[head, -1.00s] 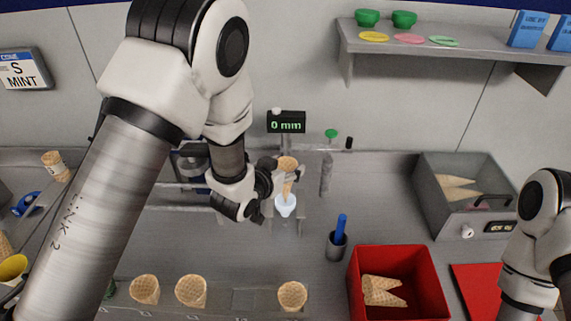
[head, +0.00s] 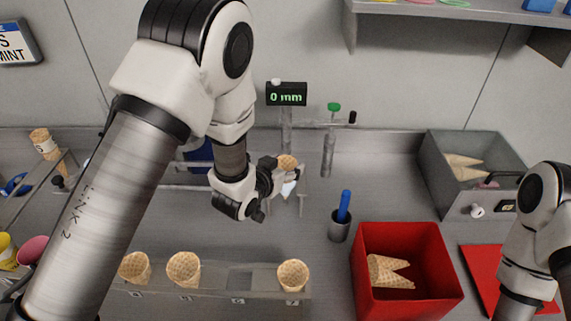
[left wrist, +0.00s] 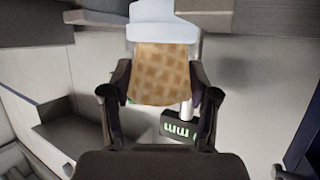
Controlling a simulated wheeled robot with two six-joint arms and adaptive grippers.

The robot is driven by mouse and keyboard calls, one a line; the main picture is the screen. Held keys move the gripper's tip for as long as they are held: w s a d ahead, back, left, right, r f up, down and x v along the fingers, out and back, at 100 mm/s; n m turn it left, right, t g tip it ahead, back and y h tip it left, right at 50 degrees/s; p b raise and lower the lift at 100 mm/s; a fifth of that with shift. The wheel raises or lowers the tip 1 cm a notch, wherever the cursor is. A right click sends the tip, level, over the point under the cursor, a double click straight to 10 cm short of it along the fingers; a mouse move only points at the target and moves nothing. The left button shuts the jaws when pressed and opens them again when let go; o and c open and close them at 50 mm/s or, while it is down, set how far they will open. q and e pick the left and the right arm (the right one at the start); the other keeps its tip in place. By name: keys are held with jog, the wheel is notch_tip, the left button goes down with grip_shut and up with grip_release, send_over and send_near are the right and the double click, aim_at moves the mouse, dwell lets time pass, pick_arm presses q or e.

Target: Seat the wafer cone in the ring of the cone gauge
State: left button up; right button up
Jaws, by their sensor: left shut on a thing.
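The tan wafer cone (head: 287,161) is held by my left gripper (head: 282,176), whose fingers are shut around it. Its wide mouth faces up in the head view. A white cup-like piece (head: 288,188) sits just below the cone at the cone gauge, whose black display (head: 286,94) reads 0 mm. In the left wrist view, the cone (left wrist: 163,75) fills the space between my left fingers (left wrist: 160,105), and the white piece (left wrist: 163,22) overlaps its narrower end. I cannot tell how firmly the cone rests in it. My right gripper is outside the frame.
Several cones stand in a front rack (head: 215,281). A red bin (head: 440,285) holds more cones. A dark cup (head: 339,228) with a blue-handled tool stands right of the gauge. A grey box (head: 485,200) with cones is at the back right.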

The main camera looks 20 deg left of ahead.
pick_arm(q)
jog(key=o, duration=0.8)
jog(key=v, duration=0.7)
jog(key=shift+s+r, duration=0.15)
jog(key=shift+s, duration=0.1)
